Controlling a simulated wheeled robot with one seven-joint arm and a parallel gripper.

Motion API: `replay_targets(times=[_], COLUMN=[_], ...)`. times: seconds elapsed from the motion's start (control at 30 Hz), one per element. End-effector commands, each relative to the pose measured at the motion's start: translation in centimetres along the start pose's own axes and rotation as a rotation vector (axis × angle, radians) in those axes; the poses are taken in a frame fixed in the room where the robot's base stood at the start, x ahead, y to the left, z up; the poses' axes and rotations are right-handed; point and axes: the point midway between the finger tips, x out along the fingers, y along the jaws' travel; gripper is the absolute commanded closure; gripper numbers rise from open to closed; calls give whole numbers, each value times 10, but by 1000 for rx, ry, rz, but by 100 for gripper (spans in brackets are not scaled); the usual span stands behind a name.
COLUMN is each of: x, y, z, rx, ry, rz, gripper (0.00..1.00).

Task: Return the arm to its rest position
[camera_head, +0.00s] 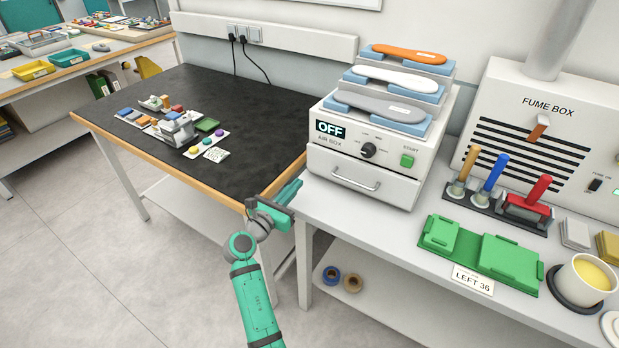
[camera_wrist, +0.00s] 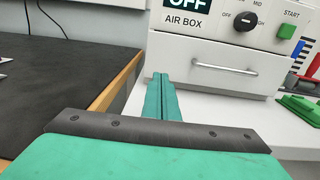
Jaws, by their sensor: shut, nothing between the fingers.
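My gripper (camera_head: 290,192) is at the end of my green arm, in front of the gap between the black-topped table and the white bench in the head view. In the wrist view my gripper (camera_wrist: 160,76) shows its two green fingers pressed together, with nothing between them. It points toward the air box (camera_head: 375,150), whose front and drawer handle fill the upper part of the wrist view. The air box display reads OFF. My gripper appears apart from the air box.
The black-topped table (camera_head: 200,90) holds small tools and coloured buttons. Orange, white and grey insoles lie on blue blocks atop the air box. The white bench (camera_head: 400,225) carries a green mould (camera_head: 510,262), handled tools and a yellow-filled pot (camera_head: 590,275). Open floor (camera_head: 110,270) lies left.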

Motion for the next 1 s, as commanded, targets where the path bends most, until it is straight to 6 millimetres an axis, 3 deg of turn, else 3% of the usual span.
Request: replay_targets(times=[0.3, 0.63, 0.77, 0.87, 1.0], x=[-39, -44, -47, -65, -106], y=[-10, -9, -21, -29, -37], z=[-1, -1, -1, -1, 0], rx=[0, 0, 0, 0, 0], ry=[2, 2, 2, 2, 1], rz=[-17, -17, -28, -26, -8], gripper=[100, 100, 100, 100, 100])
